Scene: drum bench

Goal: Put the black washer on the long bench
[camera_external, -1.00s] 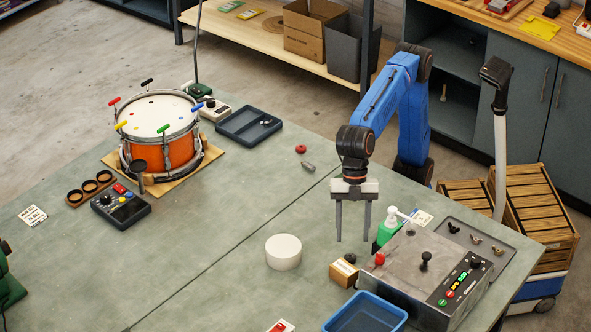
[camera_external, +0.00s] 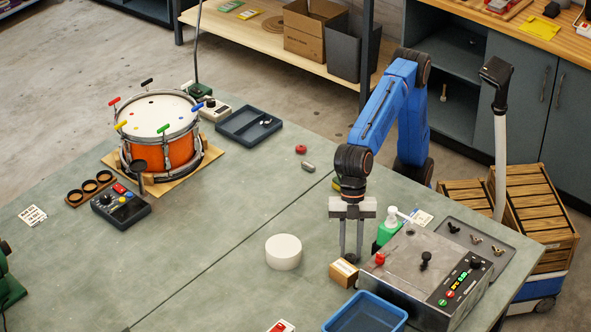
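A small black round piece, which looks like the black washer (camera_external: 350,258), is at the near right of the grey-green bench top (camera_external: 225,240), just behind a small cardboard box (camera_external: 343,273). My gripper (camera_external: 351,256) points straight down over it. The two fingers are drawn in close, one on each side of the piece, and appear shut on it. The fingertips partly cover it, and I cannot tell whether it still touches what is under it. Which surface is the long bench is not marked; the grey-green top is long, and a long wooden shelf (camera_external: 262,38) stands behind.
A green bottle (camera_external: 388,230) and a grey control box (camera_external: 425,265) stand close right of my gripper. A blue tray (camera_external: 365,314) is in front, a white cylinder (camera_external: 283,251) to the left. An orange drum (camera_external: 160,140) stands far left.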

